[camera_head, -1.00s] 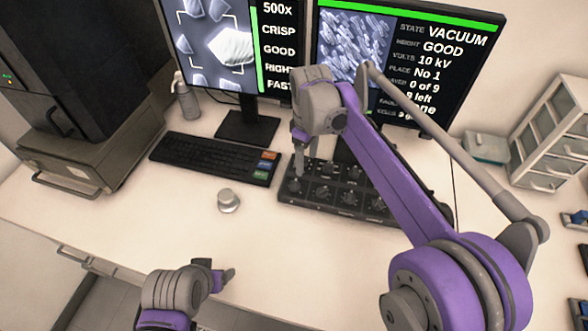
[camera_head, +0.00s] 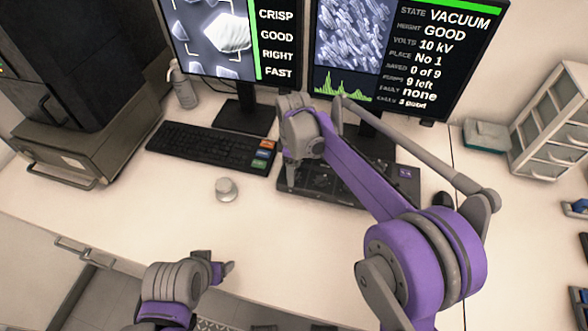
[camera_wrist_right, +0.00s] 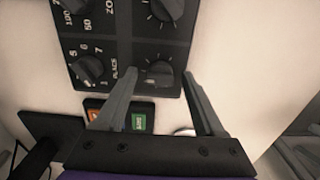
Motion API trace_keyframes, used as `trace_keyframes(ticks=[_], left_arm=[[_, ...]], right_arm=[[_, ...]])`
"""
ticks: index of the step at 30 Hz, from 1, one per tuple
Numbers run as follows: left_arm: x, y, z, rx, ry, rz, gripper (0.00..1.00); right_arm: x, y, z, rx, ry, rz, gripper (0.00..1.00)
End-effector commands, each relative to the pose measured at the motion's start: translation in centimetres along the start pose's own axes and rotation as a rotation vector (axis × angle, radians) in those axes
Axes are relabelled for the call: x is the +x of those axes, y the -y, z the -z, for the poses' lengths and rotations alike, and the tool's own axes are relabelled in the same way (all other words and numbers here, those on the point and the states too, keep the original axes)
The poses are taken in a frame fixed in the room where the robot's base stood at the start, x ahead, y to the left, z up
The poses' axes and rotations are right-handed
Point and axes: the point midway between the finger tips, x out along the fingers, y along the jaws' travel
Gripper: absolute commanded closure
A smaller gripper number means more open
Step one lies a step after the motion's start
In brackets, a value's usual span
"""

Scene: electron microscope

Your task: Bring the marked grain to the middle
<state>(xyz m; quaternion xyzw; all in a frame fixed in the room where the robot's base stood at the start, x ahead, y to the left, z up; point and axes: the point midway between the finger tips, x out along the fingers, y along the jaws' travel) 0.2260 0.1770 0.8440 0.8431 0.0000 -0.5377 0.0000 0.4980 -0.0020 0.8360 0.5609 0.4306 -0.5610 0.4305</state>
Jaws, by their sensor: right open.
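The bright marked grain (camera_head: 228,34) shows on the left monitor, toward the right side of the white corner brackets; the screen's top is cut off. The black control panel (camera_head: 405,190) lies before the monitors, partly hidden by my right arm. My right gripper (camera_head: 291,180) points down over the panel's left part. In the right wrist view the right gripper (camera_wrist_right: 160,72) is open, with a black knob (camera_wrist_right: 153,76) between and just beyond its fingertips. Contact cannot be told. My left gripper (camera_head: 225,270) is low over the desk's front, away from the panel; its jaws are unclear.
A keyboard (camera_head: 205,146) lies left of the panel. A small round silver object (camera_head: 226,189) stands on the desk. The right monitor (camera_head: 440,60) shows status text. A black mouse (camera_head: 443,199) is right of the panel. The desk's left middle is clear.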

Motion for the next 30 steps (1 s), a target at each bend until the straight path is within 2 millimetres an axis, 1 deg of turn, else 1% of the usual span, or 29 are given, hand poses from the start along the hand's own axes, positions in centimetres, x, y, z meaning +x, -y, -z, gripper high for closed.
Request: trace_keyframes(ticks=[8,12,17,18,20,30], left_arm=[[0.0,0.0,0.0,0.0,0.0,0.0,0.29],[0.0,0.0,0.0,0.0,0.0,0.0,0.29],[0.0,0.0,0.0,0.0,0.0,0.0,0.29],[0.0,0.0,0.0,0.0,0.0,0.0,0.29],[0.0,0.0,0.0,0.0,0.0,0.0,0.29],[-0.03,0.0,0.02,0.0,0.0,0.0,0.29]], right_arm=[[0.13,-0.01,0.0,0.0,0.0,0.0,0.29],[0.12,-0.01,0.0,0.0,0.0,0.0,0.54],[0.11,-0.01,0.01,0.0,0.0,0.0,0.83],[0.11,-0.01,0.01,0.0,0.0,0.0,0.9],[0.11,-0.01,0.01,0.0,0.0,0.0,1.0],[0.08,-0.02,0.01,0.029,0.0,-0.001,1.0]])
